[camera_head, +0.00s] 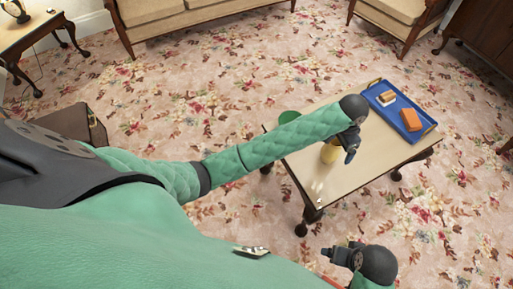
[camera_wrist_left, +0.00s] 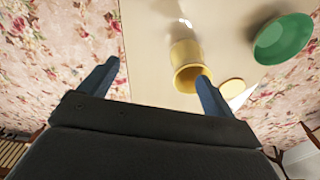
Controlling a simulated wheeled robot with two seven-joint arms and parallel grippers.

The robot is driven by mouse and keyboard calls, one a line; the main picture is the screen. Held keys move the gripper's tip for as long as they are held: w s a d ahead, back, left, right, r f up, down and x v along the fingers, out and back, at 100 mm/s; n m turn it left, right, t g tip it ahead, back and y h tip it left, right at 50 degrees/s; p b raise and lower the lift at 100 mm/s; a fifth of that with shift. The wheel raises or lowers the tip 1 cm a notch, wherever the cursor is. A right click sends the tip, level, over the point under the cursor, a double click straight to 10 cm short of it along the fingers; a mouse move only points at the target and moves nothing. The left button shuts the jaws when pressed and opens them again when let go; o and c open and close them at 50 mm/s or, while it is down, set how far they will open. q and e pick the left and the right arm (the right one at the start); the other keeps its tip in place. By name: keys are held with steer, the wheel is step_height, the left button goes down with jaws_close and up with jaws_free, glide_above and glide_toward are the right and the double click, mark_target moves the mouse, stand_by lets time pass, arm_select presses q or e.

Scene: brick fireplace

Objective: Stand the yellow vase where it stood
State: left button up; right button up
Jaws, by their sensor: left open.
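The yellow vase (camera_head: 328,154) is on the low table (camera_head: 345,185), partly hidden by my left gripper in the head view. In the left wrist view the vase (camera_wrist_left: 185,55) shows its round mouth towards me; I cannot tell whether it stands or lies. My left gripper (camera_head: 350,153) is open and empty above the table, close to the vase. In the left wrist view, the right-hand finger tip overlaps the vase's rim, and the gap between the fingers (camera_wrist_left: 157,78) is left of the vase. My right gripper (camera_head: 336,256) is low at the front, away from the table; its jaws are unclear.
A flat yellow disc (camera_wrist_left: 232,86) lies beside the vase. A green bowl (camera_wrist_left: 283,38) is near the table edge, and shows behind my left arm (camera_head: 289,117).

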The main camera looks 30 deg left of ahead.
arm_select(q)
steer(key=s+a+f+n+h, duration=0.1)
steer(key=s+a+f, duration=0.1)
steer(key=s, duration=0.6)
steer(key=s+a+f+n+h, duration=0.1)
steer(key=s+f+n, duration=0.1)
steer(key=s, duration=0.5)
steer(key=s+a+n, duration=0.1)
steer(key=s+a, duration=0.5)
steer(key=s, duration=0.3)
steer(key=s+a+r+n+t+y, duration=0.1)
steer(key=s+a+n, duration=0.1)
steer(key=s+a, duration=0.5)
steer(key=shift+s+n+t, duration=0.3)
steer(key=shift+s, duration=0.7)
